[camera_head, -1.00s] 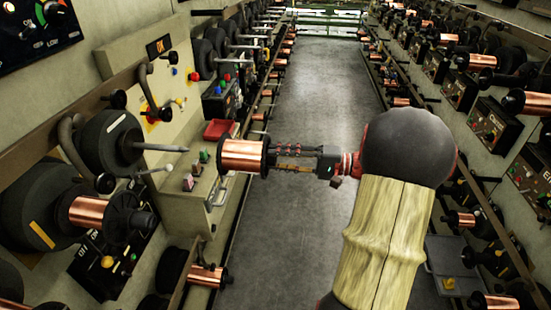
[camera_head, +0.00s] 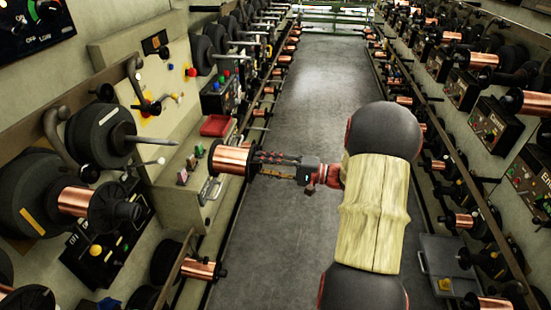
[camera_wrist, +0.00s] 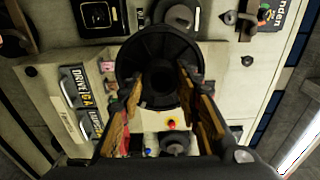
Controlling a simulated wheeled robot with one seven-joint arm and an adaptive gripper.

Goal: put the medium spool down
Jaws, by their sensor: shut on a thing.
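A copper-wound spool with black flanges (camera_head: 233,159) is at the end of my gripper (camera_head: 258,162) in the head view, held above the left machine bench beside the aisle. My gripper is shut on its black near end. In the wrist view, the spool's round black flange (camera_wrist: 160,68) fills the middle between the two fingers of my gripper (camera_wrist: 162,90). The copper winding is hidden behind the flange there. An empty metal spindle (camera_head: 148,139) sticks out from a black hub (camera_head: 100,136) to the left of the held spool.
A red tray (camera_head: 215,125) and several coloured switches sit on the bench close to the held spool. Another copper spool (camera_head: 74,203) is on a spindle at lower left. The aisle floor (camera_head: 320,90) is clear. Machine rows line both sides.

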